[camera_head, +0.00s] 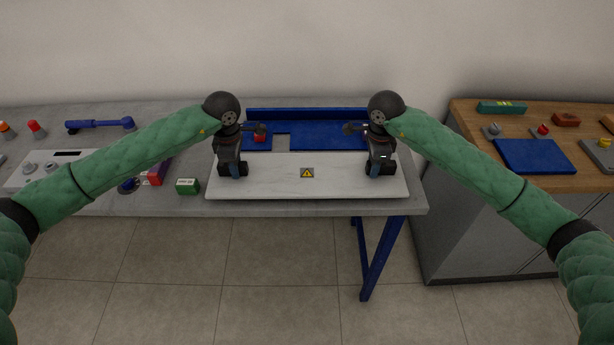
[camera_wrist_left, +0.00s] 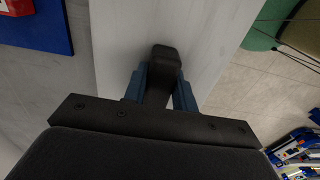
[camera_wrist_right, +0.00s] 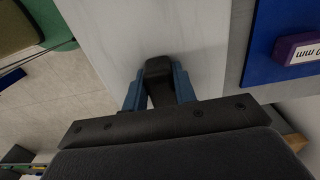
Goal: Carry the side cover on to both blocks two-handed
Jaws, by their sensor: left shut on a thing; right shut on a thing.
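The side cover (camera_head: 285,187) is a long pale panel with a yellow warning label at its middle. It lies level over the front of the grey table; I cannot tell whether it touches anything below. My left gripper (camera_head: 233,169) is shut on the cover's left black handle (camera_wrist_left: 165,55). My right gripper (camera_head: 381,169) is shut on its right black handle (camera_wrist_right: 157,68). Behind the cover, a red block (camera_head: 260,138) stands on a blue base (camera_head: 330,135). A purple block with a white label (camera_wrist_right: 297,48) shows in the right wrist view.
A blue tool (camera_head: 100,124) lies further left. A wooden-topped cabinet (camera_head: 470,120) with a blue plate (camera_head: 537,156) is at the right. Clear floor shows in front.

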